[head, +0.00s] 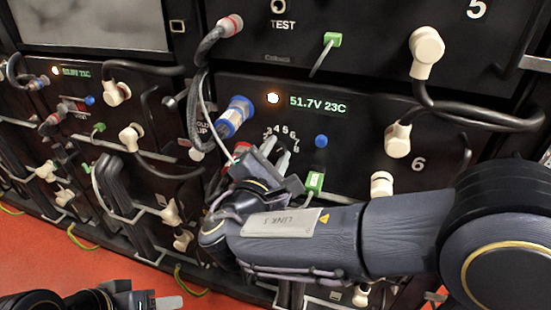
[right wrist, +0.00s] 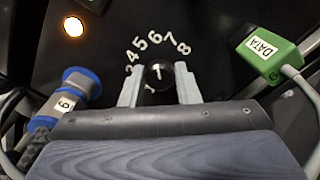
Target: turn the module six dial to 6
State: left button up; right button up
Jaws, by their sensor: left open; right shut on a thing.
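The module six panel (head: 350,135) carries a printed 6 and a display reading 51.7V 23C. Its dial (right wrist: 158,75) is a black knob with a white mark, below an arc of numbers, in the right wrist view. The mark points almost straight up, close to the 6. My right gripper (right wrist: 158,88) is shut on the knob, one finger on each side. In the head view my right gripper (head: 276,152) hides the knob, with part of the number arc showing above. My left gripper (head: 165,302) is open and empty at the bottom left, far from the panel.
A blue-ringed connector (right wrist: 78,88) is left of the dial, and a green DATA plug (right wrist: 268,50) with a grey cable is right. A blue button (head: 321,141) is beside the number arc. Black cables with cream plugs (head: 398,140) hang further right. Red floor lies below.

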dwell(0.4)
jog(key=o, duration=1)
jog(key=shift+c, duration=0.2)
jog(key=p+v, duration=0.1)
jog(key=v, duration=0.7)
jog(key=shift+p, duration=0.3)
